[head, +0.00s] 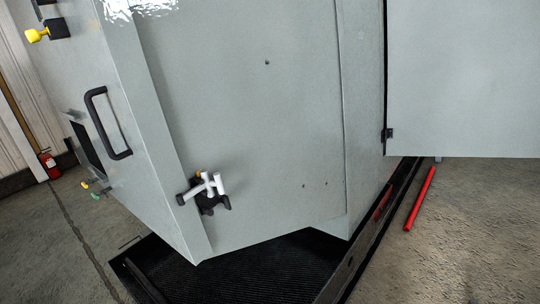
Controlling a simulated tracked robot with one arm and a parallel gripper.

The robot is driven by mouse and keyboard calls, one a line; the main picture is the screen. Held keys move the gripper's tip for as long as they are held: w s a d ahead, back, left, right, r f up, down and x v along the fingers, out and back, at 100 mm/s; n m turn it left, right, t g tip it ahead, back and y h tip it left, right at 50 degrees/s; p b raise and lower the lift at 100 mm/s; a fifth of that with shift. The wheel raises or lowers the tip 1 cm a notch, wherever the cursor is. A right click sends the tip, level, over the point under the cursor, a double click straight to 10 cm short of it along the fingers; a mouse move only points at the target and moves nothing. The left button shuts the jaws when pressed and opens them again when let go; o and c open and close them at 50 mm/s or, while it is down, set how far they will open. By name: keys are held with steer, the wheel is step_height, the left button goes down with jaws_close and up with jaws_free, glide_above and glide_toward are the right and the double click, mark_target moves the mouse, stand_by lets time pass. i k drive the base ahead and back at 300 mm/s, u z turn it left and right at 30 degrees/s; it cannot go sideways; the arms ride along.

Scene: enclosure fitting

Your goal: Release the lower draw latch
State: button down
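The lower draw latch (205,190) is a small black and pale metal fitting. It sits low on the grey enclosure (245,120), near the vertical edge between the side panel and the narrower face at left. Its pale metal bars stick out from a black base, and a small orange spot shows at its top. I cannot tell from here whether it is hooked or loose. My gripper is not in view, and nothing touches the latch.
A black handle (107,123) and a yellow knob (38,35) project from the left face. A dark ribbed mat (270,270) lies under the enclosure. A red bar (420,199) lies on the floor at right. A fire extinguisher (49,164) stands far left.

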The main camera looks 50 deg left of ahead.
mark_target(208, 184)
steer(key=i, duration=1.3)
steer(key=u, duration=1.95)
